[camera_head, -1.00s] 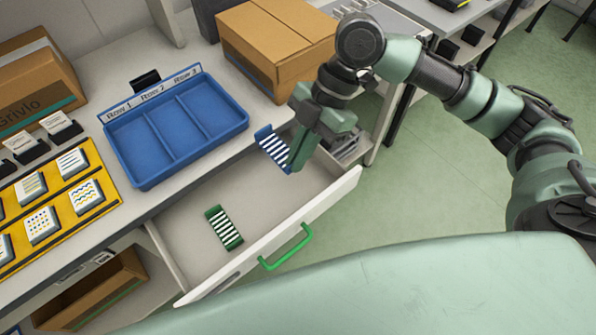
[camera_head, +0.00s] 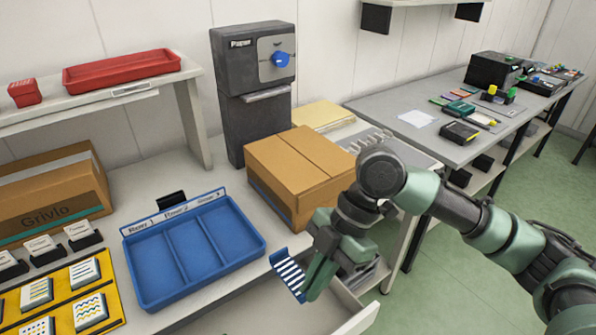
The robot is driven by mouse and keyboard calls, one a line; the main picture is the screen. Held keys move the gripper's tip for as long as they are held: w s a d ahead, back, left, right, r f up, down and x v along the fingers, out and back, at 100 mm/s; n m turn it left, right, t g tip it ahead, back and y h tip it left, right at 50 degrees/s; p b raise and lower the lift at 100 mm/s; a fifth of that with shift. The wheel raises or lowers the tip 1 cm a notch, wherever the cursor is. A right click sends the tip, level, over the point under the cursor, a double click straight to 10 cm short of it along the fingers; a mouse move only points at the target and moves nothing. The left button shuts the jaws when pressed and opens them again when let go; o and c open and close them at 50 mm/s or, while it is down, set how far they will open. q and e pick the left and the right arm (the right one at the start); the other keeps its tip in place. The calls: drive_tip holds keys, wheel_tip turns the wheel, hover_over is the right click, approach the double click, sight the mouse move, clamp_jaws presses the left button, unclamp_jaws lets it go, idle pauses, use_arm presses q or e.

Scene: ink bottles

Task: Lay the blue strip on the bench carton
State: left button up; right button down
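The blue strip (camera_head: 289,276), with white stripes, is held tilted at the fingertips of my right gripper (camera_head: 308,278). The gripper appears shut on it, with one finger partly hidden. Both are over the open drawer, in front of the bench edge. A closed brown carton (camera_head: 300,165) stands on the bench just behind the gripper. A second brown carton (camera_head: 50,195), marked Grivlo, stands on the bench at the left. My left gripper is not in view.
A blue three-compartment tray (camera_head: 262,238) is left of the gripper. A dark dispenser (camera_head: 250,95) stands behind the nearer carton. The open drawer's front wall (camera_head: 362,318) is below right. A yellow board (camera_head: 112,312) with tiles is at lower left.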

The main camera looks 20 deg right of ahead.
drive_tip(key=shift+w+d+f+m+t, duration=0.2)
drive_tip(key=shift+d+f+m+t, duration=0.25)
drive_tip(key=shift+m, duration=0.55)
drive_tip(key=w+d+r+m+t+h, duration=0.1)
drive_tip(key=w+d+m+t+h, duration=0.1)
drive_tip(key=m, duration=0.8)
drive_tip(key=w+d+r+m+t+h, duration=0.1)
drive_tip(key=w+d+m+t+h, duration=0.2)
drive_tip(key=m, duration=0.7)
drive_tip(key=shift+w+d+t+h, duration=0.35)
drive_tip(key=shift+w+t, duration=0.1)
drive_tip(key=shift+t, duration=0.6)
drive_tip(key=shift+d, duration=0.1)
